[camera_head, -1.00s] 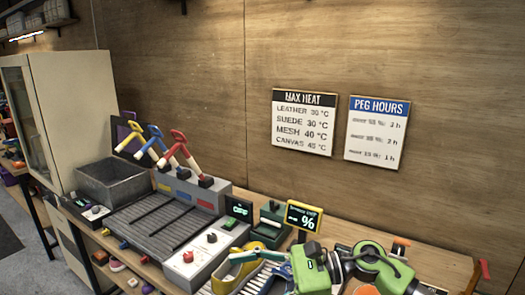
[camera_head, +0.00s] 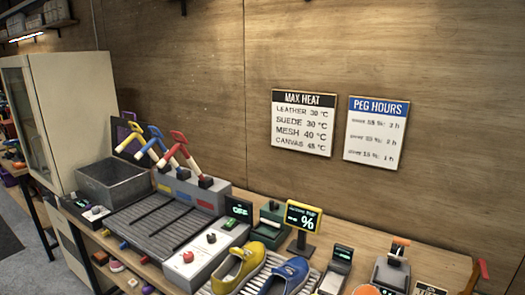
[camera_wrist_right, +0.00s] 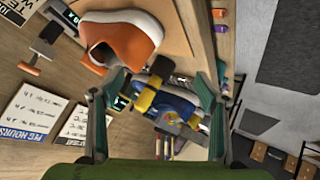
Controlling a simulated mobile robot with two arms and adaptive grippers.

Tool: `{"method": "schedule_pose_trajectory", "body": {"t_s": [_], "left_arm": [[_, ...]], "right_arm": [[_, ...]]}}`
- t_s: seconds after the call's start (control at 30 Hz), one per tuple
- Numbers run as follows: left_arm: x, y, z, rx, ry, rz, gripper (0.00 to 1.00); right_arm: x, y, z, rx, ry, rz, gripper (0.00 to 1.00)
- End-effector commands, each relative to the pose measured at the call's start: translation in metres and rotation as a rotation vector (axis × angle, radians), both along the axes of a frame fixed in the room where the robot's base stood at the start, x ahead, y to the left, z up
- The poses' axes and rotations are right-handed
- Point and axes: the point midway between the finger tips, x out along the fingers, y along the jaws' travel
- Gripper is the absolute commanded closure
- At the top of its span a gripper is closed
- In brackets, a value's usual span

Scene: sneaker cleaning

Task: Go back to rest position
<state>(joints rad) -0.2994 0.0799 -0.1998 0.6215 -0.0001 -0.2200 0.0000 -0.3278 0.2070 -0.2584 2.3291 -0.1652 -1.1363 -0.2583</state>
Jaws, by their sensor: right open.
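My right gripper (camera_wrist_right: 160,85) shows in the right wrist view, its two green fingers spread apart with nothing held between them. The bench with the shoes shows beyond the fingers. Neither gripper shows in the head view. In the head view a yellow shoe (camera_head: 238,270) and a blue shoe (camera_head: 287,276) stand side by side on a slatted rack at the bottom. An orange and white shoe (camera_wrist_right: 123,36) shows close to the gripper in the right wrist view.
A grey ribbed mat (camera_head: 150,225) and a grey metal bin (camera_head: 112,181) stand on the left of the bench. Red, blue and yellow levers (camera_head: 183,150) rise behind the mat. A yellow-framed display (camera_head: 303,217) stands behind the shoes. Two signs hang on the wall.

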Motion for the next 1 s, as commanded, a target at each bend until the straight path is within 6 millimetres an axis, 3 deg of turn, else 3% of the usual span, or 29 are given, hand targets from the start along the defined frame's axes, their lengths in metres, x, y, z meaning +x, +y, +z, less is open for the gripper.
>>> {"method": "schedule_pose_trajectory", "body": {"t_s": [0.03,0.2,0.43,0.77,0.87,1.0], "left_arm": [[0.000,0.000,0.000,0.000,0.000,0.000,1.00],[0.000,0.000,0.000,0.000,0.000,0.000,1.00],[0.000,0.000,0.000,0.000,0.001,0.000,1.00],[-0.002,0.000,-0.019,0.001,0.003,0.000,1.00],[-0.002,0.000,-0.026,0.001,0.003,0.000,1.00],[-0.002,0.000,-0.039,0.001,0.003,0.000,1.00]], "right_arm": [[-0.025,-0.005,-0.015,0.049,0.085,-0.056,0.32],[-0.094,-0.016,-0.048,0.164,0.316,-0.211,0.32],[-0.178,-0.022,-0.068,0.258,0.563,-0.383,0.32],[-0.160,-0.019,-0.175,0.244,0.592,-0.379,0.32],[-0.159,-0.018,-0.217,0.239,0.606,-0.378,0.32],[-0.166,-0.018,-0.292,0.231,0.631,-0.377,0.32]]}}
